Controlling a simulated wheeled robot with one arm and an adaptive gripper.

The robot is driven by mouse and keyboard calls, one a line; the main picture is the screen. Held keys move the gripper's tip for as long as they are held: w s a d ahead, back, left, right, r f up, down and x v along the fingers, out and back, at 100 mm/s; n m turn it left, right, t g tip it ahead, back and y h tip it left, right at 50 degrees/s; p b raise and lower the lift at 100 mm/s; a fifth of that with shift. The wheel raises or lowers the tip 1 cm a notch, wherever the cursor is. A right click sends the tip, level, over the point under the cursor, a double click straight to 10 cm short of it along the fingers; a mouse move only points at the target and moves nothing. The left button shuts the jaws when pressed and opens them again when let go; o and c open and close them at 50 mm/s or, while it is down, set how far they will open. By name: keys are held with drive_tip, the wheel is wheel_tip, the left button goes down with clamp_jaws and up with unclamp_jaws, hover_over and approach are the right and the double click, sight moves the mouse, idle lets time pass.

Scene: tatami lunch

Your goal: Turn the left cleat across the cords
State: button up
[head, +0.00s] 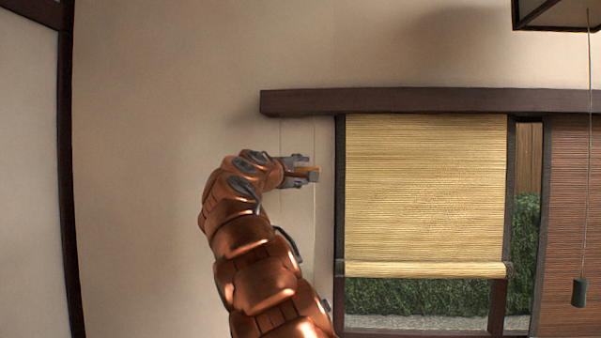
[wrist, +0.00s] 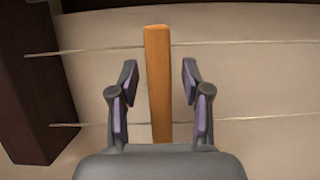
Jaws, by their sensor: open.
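The left cleat is an orange-brown wooden bar (wrist: 158,100) between my gripper's fingers in the wrist view. In the head view the cleat (head: 306,171) shows partly, lying level on the wall left of the blind. Two thin pale cords (wrist: 240,42) run sideways in the wrist view, and the bar lies across both at about a right angle. In the head view the cords (head: 315,215) hang vertically. My gripper (wrist: 160,66) is open around the bar, with a gap on each side. The head view also shows my gripper (head: 311,168), hiding part of the cleat.
A dark wooden rail (head: 400,101) runs above the window. A straw blind (head: 425,190) hangs just right of my gripper, with a brown blind (head: 570,210) farther right. A lamp pull (head: 579,292) hangs at the right. The wall on the left is bare.

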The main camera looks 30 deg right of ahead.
drive_tip(key=v, duration=1.2)
idle(0.5)
drive_tip(key=s+d+f+m+g+y, duration=0.35)
drive_tip(key=s+f, duration=0.55)
drive_tip(key=f, duration=0.3)
drive_tip(key=s+a+f+g+y, duration=0.1)
drive_tip(key=s+a+f+y, duration=0.2)
drive_tip(key=s+f, duration=0.3)
drive_tip(key=s+a+f+m+g+y, duration=0.1)
drive_tip(key=s+a+f, duration=0.3)
drive_tip(key=f, duration=0.7)
drive_tip(key=s+a+f+g+y+p, duration=0.1)
drive_tip(key=s+a+f+y, duration=0.3)
drive_tip(key=s+f, duration=0.4)
drive_tip(key=shift+s+f+g+y, duration=0.35)
drive_tip(key=shift+s+f, duration=0.05)
drive_tip(key=shift+f, duration=0.25)
drive_tip(key=s+a+f+g+y, duration=0.1)
drive_tip(key=s+a+f, duration=0.2)
drive_tip(key=s, duration=0.1)
drive_tip(key=s+a+f+g+y, duration=0.1)
drive_tip(key=s+a+f, duration=0.2)
drive_tip(key=s+a, duration=0.1)
drive_tip(key=s+a+f+y, duration=0.1)
drive_tip(key=s+a+f, duration=0.2)
drive_tip(key=s+a, duration=0.1)
drive_tip(key=shift+s+a+f+m+g+y, duration=0.15)
drive_tip(key=shift+s+m+g+y, duration=0.25)
drive_tip(key=shift+s, duration=0.5)
